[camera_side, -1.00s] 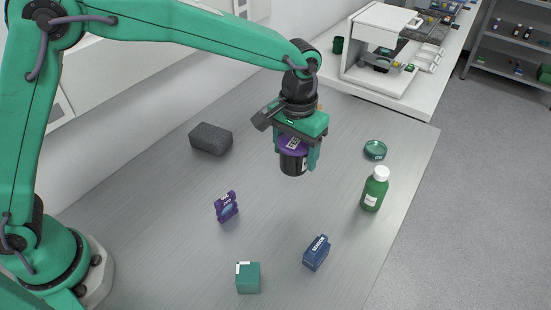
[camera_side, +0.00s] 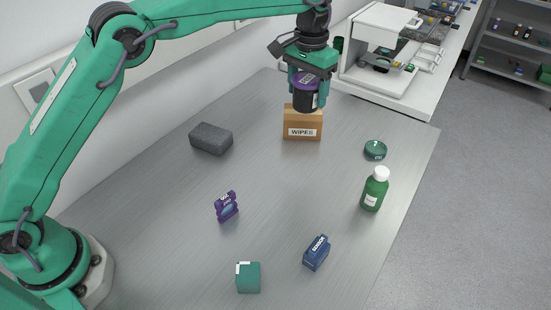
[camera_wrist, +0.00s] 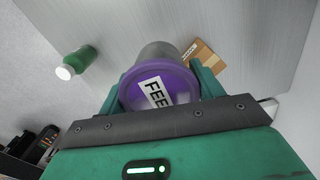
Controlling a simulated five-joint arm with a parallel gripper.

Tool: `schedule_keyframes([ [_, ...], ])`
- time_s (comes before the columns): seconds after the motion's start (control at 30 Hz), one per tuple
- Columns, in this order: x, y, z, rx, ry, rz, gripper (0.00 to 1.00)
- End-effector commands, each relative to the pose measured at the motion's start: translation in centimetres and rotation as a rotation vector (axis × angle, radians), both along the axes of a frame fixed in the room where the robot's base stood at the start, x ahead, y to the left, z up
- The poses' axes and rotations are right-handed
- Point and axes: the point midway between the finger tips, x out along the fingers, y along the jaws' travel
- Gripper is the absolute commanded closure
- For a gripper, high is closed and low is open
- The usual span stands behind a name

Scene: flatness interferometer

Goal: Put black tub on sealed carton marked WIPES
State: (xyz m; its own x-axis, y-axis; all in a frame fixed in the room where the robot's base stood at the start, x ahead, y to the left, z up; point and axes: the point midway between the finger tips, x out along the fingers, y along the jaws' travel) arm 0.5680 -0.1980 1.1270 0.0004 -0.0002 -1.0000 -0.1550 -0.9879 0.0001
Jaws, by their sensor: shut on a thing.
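My gripper (camera_side: 308,88) is shut on the black tub (camera_side: 305,102), which has a purple lid. In the wrist view the tub's purple lid (camera_wrist: 160,82) faces the camera, with a white label reading "FEE" and the rest hidden. The brown sealed carton marked WIPES (camera_side: 302,132) stands on the bench at the far end. In the side view the tub is in front of the carton's upper part and hides some of its top; I cannot tell whether they touch. The carton also shows in the wrist view (camera_wrist: 208,58), partly hidden behind the tub and finger.
A green bottle with white cap (camera_side: 374,190) and a green round dish (camera_side: 375,150) stand at the right. A dark grey block (camera_side: 211,138), a purple item (camera_side: 227,206), a teal box (camera_side: 248,278) and a blue box (camera_side: 316,253) lie nearer. The bench's middle is clear.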

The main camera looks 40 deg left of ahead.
Motion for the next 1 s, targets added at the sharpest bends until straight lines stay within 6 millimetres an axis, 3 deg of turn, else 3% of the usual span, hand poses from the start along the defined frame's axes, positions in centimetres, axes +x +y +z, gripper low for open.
schedule_keyframes([
  [0.53, 1.2, 1.3, -0.2, 0.000, 0.000, -0.005, 0.60],
  [1.0, 5.6, 6.5, -4.3, 0.000, 0.000, -0.004, 0.60],
])
